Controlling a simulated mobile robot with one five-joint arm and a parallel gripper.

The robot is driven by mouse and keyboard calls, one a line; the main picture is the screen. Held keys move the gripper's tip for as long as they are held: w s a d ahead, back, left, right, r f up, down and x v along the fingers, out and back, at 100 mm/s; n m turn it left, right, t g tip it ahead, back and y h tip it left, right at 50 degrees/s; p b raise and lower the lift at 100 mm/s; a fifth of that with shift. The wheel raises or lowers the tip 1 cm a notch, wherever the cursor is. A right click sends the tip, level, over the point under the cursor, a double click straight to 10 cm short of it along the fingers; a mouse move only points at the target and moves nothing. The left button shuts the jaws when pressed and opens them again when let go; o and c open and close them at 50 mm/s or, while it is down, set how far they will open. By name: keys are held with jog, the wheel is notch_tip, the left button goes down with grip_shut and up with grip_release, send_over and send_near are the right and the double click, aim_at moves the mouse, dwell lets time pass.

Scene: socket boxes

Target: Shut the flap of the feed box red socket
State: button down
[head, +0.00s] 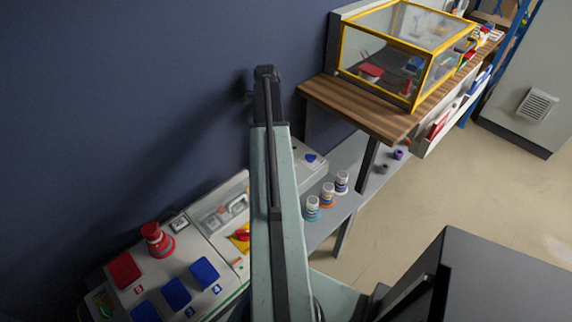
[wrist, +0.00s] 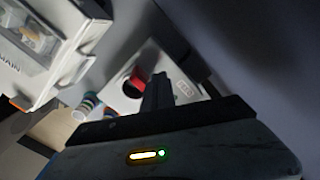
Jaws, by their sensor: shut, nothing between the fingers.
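A pale box (head: 312,172) stands against the wall behind my arm in the head view, with a blue socket flap (head: 311,158) at its right end. In the wrist view a white box face (wrist: 118,100) carries a red socket (wrist: 132,82), partly dark inside. I cannot tell how far its flap stands open. My gripper (wrist: 157,88) is shut and empty. Its dark fingers show just right of the red socket; whether they touch it I cannot tell. My arm hides the rest of the pale box in the head view.
A box marked MAIN (wrist: 35,45) with a clear window stands at the left. A panel (head: 215,245) with red and blue flaps and a red knob (head: 157,240) lies at lower left. Several bottles (head: 327,195) stand on the grey shelf. A yellow-framed case (head: 400,50) sits on a wooden bench.

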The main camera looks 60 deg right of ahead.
notch_tip(320, 180, down, 4)
jog(key=b, duration=0.3)
jog(key=shift+r, duration=0.15)
jog(key=shift+s+a+r, duration=0.2)
jog(key=shift+s, duration=0.4)
jog(key=shift+s+a, duration=0.3)
jog(key=shift+s, duration=0.6)
jog(key=shift+s+a, duration=0.3)
jog(key=shift+s, duration=0.55)
notch_tip(320, 180, up, 7)
jog(key=p, duration=0.6)
jog(key=shift+p, duration=0.4)
